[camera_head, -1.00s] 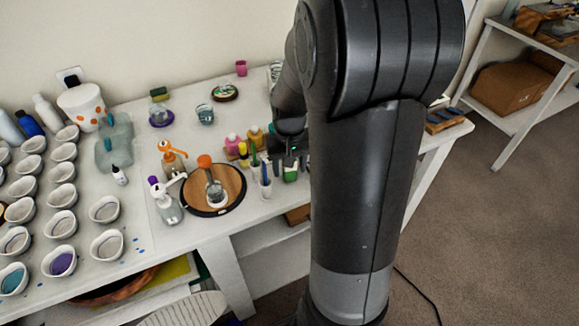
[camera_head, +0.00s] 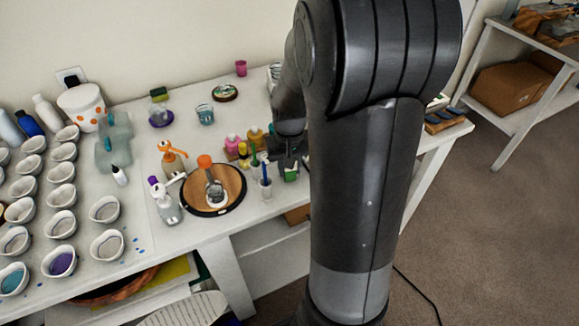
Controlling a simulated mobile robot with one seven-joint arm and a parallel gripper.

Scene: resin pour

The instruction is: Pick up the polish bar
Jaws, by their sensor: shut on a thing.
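The polish bar (camera_head: 291,175) looks like a small green block near the front edge of the white worktable, right of the cup of brushes. My gripper (camera_head: 286,163) is dark and points down over it, shut on the bar. The jaws cover the bar's upper part. My arm hides the table to the right of it, and I cannot tell whether the bar still touches the tabletop.
A cup with brushes (camera_head: 265,187) stands close left of my gripper. Pink and yellow bottles (camera_head: 233,143) are behind it. A round wooden turntable (camera_head: 232,182) with an orange-capped bottle (camera_head: 206,163) lies further left. Several white cups (camera_head: 62,223) fill the left side.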

